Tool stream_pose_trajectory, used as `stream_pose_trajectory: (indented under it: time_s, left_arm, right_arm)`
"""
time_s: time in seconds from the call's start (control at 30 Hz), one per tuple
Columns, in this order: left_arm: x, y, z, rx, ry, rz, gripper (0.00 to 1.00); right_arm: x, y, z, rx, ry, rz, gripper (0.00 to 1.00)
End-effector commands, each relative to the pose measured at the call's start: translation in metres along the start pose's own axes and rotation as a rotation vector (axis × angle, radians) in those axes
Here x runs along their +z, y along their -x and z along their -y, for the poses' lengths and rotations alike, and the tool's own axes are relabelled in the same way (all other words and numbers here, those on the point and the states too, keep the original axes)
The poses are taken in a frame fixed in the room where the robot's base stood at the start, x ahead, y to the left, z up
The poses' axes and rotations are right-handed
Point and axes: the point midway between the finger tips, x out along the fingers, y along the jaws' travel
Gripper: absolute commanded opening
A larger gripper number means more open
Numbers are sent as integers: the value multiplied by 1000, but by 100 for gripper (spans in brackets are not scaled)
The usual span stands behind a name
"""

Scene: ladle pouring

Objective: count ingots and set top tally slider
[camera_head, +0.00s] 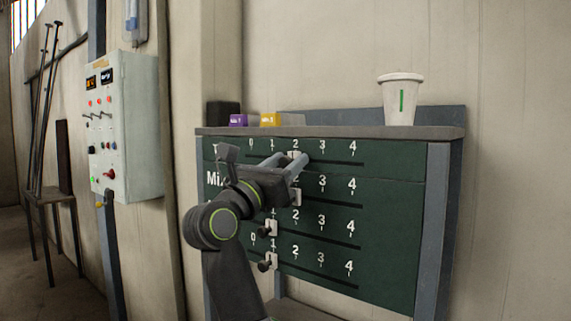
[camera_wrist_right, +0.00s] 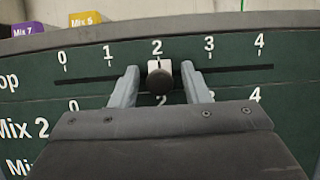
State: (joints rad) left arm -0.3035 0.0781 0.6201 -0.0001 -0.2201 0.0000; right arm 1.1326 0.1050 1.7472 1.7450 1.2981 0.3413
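The green tally board (camera_head: 385,240) has several rows of sliders numbered 0 to 4. The top slider (camera_wrist_right: 160,78), a white plate with a dark round knob, sits below the 2 on its slot in the right wrist view. My right gripper (camera_head: 290,163) is at the top row in the head view, hiding part of it. In the wrist view its fingers stand on both sides of the knob, with gaps. The second-row slider (camera_head: 296,197) is near 2. The two lower sliders (camera_head: 271,228) (camera_head: 271,260) are at 1. I recognise no ingots. My left gripper is out of view.
A purple block (camera_head: 238,120) and a yellow block (camera_head: 270,120), both with Mix labels, stand on the board's top ledge (camera_head: 340,132). A white cup (camera_head: 401,100) stands at its right. A control box (camera_head: 125,125) and a stand with rods (camera_head: 52,195) are at left.

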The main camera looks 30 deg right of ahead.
Motion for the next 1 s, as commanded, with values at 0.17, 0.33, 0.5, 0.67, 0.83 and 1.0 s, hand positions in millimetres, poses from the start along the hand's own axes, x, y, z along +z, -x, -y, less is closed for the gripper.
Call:
stream_pose_trajectory:
  time_s: [0.17,0.33,0.5,0.67,0.83,1.0]
  left_arm:
    - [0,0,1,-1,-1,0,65]
    - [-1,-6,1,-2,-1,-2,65]
    - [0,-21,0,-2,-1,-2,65]
    - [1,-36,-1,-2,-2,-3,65]
    - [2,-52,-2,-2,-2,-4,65]
    - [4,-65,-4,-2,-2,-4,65]
  right_arm:
    - [0,0,0,0,0,0,42]
    - [-2,10,0,1,-1,0,42]
    - [-5,40,-2,5,-3,-2,42]
    - [-5,74,-2,6,-3,-3,42]
    - [-5,109,-2,6,-2,-2,42]
    - [-4,142,-2,5,0,-2,42]
